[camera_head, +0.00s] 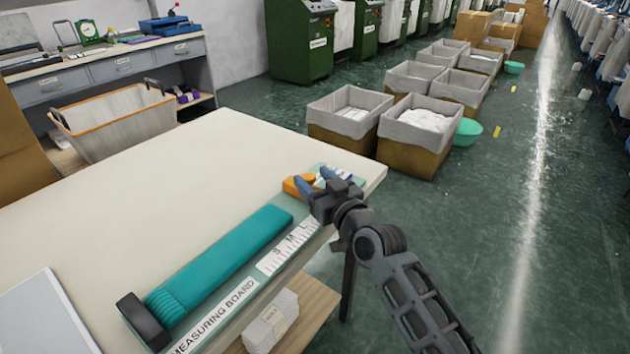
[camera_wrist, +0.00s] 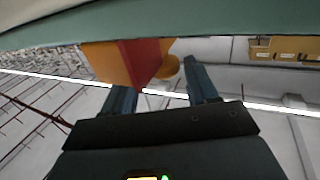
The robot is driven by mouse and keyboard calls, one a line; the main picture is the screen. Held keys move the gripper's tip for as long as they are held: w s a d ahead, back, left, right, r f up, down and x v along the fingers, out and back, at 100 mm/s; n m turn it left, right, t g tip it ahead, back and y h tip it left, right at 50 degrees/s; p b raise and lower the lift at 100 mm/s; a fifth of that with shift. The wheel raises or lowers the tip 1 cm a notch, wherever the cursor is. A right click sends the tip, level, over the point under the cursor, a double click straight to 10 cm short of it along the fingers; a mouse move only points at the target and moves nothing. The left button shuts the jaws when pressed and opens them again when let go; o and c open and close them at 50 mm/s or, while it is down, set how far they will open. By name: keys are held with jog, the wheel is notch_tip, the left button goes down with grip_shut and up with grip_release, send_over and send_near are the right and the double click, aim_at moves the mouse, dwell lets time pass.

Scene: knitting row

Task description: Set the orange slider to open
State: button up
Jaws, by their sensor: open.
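The orange slider (camera_head: 297,185) sits near the far right end of the measuring board (camera_head: 262,235) on the cream table. My gripper (camera_head: 316,182) is at that end of the board, close beside the slider, and partly covers it. In the wrist view, the orange slider (camera_wrist: 107,62) shows a red face (camera_wrist: 145,60) and a rounded orange knob (camera_wrist: 168,67). The two fingers of my gripper (camera_wrist: 160,85) stand apart, with the knob showing between them. I cannot tell whether the fingers touch it. The slider's markings are mostly hidden by my gripper.
A teal knitted piece (camera_head: 222,262) lies along the board, with a black end block (camera_head: 142,320) at its near end. A pale flat panel (camera_head: 45,318) lies at the table's left. The table's middle (camera_head: 150,200) is clear. Lined bins (camera_head: 415,135) stand on the floor beyond.

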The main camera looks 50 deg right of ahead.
jog(key=v, duration=0.7)
jog(key=shift+s+a+b, duration=0.15)
jog(key=shift+s+b, duration=0.25)
jog(key=shift+b, duration=0.05)
jog(key=s+a+f+n+y, duration=0.2)
jog(key=s+a+f+y, duration=0.15)
jog(key=s+a, duration=0.85)
jog(key=s+a+r+n+g+y, duration=0.1)
jog(key=s+a, duration=0.3)
jog(key=s, duration=0.4)
jog(key=s+a+r+n+g+y, duration=0.1)
jog(key=s+a+r+y, duration=0.1)
jog(key=s+a, duration=0.3)
jog(key=v, duration=0.3)
